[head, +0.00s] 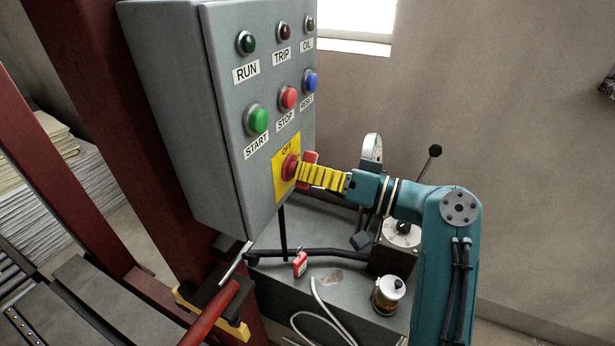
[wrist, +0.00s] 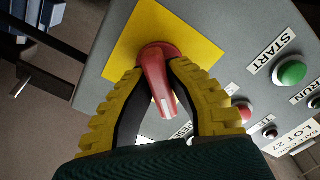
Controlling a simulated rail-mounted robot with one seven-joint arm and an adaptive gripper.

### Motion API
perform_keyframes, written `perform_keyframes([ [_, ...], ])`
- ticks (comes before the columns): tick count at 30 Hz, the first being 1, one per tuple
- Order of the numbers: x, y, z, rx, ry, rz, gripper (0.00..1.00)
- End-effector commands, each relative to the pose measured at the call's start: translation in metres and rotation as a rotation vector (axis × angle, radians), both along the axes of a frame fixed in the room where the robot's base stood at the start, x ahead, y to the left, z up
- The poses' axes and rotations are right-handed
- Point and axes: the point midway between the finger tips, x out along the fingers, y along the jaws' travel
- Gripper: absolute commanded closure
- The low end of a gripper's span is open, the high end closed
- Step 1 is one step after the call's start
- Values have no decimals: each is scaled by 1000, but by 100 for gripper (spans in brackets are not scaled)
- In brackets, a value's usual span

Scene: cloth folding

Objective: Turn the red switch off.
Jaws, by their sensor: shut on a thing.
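The red switch (head: 290,168) sits on a yellow plate (head: 281,181) marked OFF, low on the front of a grey control box (head: 224,150). In the wrist view the red switch (wrist: 160,80) shows a round base and a handle with a pale mark, which points down between my fingers. My gripper (head: 306,172) has yellow ribbed fingers and reaches in from the right. In the wrist view my gripper (wrist: 160,85) has a fingertip on each side of the handle, shut on it. The head view does not show the handle's angle clearly.
Above the switch are green START (head: 258,120), red STOP (head: 288,97) and blue RESET (head: 310,81) buttons, with lamps over them. Below stands a grey bench with a red padlock (head: 300,264), a can (head: 388,295) and a dial device (head: 400,235).

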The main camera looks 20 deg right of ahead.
Motion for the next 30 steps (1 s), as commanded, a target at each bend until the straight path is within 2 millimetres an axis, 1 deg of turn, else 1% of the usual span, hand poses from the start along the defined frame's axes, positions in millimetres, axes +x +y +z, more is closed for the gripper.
perform_keyframes([
  [1,0,1,-4,-32,-27,1,100],
  [18,1,1,-3,-407,-364,3,100],
  [24,0,1,-3,-490,-438,3,100],
  [30,1,1,-2,-536,-480,3,100],
])
